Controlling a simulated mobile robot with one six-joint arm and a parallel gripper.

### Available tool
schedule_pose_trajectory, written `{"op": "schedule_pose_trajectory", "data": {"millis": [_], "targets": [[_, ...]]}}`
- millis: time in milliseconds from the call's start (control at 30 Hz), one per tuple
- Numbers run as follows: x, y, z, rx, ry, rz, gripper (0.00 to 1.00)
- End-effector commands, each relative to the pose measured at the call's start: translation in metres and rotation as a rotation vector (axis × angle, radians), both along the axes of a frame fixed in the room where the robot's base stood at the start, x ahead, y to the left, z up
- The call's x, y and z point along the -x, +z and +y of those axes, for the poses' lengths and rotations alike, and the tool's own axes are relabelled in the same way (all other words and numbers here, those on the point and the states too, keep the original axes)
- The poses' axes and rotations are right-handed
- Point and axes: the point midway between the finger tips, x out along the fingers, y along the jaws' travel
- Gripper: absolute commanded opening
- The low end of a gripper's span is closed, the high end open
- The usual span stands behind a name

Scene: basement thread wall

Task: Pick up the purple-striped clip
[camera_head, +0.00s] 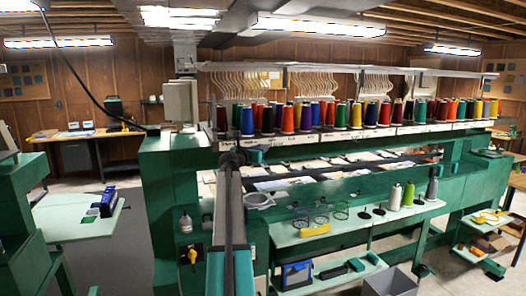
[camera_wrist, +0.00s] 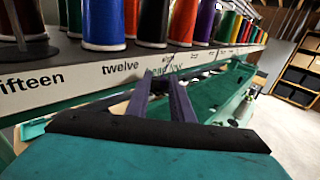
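I cannot make out a purple-striped clip in either view. In the wrist view my gripper (camera_wrist: 161,77) shows two dark fingers set apart, with nothing visible held between them. The fingers point along the front of the thread rack, close to its white label strip (camera_wrist: 70,82), which reads "fifteen" and "twelve". In the head view my arm reaches forward to the left end of the rack. The gripper's teal body (camera_head: 256,156) shows there, but its fingers are too small to tell.
Colored thread cones (camera_head: 288,119) stand in a long row on the green machine frame (camera_head: 165,210). A pale green shelf (camera_head: 345,222) below holds jars and several spools. A gray bin (camera_head: 390,282) stands in front. A side table (camera_head: 75,222) with a blue item (camera_head: 109,200) is at left.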

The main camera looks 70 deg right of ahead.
Motion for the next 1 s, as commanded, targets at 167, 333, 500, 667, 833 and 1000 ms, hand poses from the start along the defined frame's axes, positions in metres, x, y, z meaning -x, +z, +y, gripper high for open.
{"op": "schedule_pose_trajectory", "data": {"millis": [167, 333, 500, 667, 833, 1000], "targets": [[0.000, 0.000, 0.000, 0.000, 0.000, 0.000, 0.00], [0.001, 0.002, 0.000, 0.000, -0.001, 0.000, 0.00], [0.001, 0.013, -0.001, 0.002, -0.002, 0.000, 0.00], [0.001, 0.030, -0.001, 0.002, -0.002, -0.001, 0.00], [0.001, 0.055, -0.001, 0.002, -0.001, -0.002, 0.00], [0.001, 0.078, -0.001, 0.002, -0.001, -0.001, 0.00]]}}
